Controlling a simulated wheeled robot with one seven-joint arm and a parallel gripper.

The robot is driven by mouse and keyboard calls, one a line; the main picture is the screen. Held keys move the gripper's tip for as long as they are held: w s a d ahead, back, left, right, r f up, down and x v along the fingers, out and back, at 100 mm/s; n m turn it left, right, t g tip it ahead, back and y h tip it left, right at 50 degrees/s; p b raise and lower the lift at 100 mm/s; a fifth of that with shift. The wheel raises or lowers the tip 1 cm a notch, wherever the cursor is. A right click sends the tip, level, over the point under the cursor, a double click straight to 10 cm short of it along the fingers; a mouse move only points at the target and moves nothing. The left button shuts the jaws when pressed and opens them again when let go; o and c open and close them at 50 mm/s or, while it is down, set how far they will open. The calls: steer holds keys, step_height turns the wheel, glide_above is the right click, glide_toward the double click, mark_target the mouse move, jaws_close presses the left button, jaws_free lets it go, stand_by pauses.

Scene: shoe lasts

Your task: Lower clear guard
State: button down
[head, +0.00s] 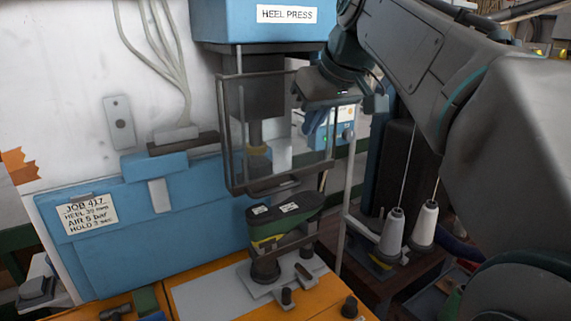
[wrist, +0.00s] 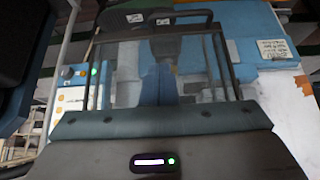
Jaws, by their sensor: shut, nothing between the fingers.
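The clear guard (head: 229,130) is a see-through panel in a dark frame at the front of the heel press (head: 262,32). My gripper (head: 322,132) is shut and empty, at the guard's upper right in the head view, above the handle. Its blue fingers also show in the wrist view (wrist: 158,88). Whether they touch the panel is unclear.
A blue box with buttons (head: 338,128) stands behind the guard's right side. Thread cones (head: 393,231) stand to the right. A job card (head: 87,214) is on the blue housing at left. Small black knobs (head: 349,307) stand on the orange bench (head: 330,290).

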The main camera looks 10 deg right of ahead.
mark_target(295, 152)
steer(key=p+x, duration=0.1)
steer(key=x, duration=0.9)
steer(key=shift+w+a+r, duration=0.1)
steer(key=shift+w+r, duration=0.05)
steer(key=shift+r, duration=0.05)
steer(key=shift+s+f, duration=0.25)
steer(key=shift+f, duration=0.75)
steer(key=shift+s+f, duration=0.2)
steer(key=shift+f, duration=0.55)
steer(key=shift+d, duration=0.3)
steer(key=shift+a+f, duration=0.1)
steer(key=shift+f, duration=0.05)
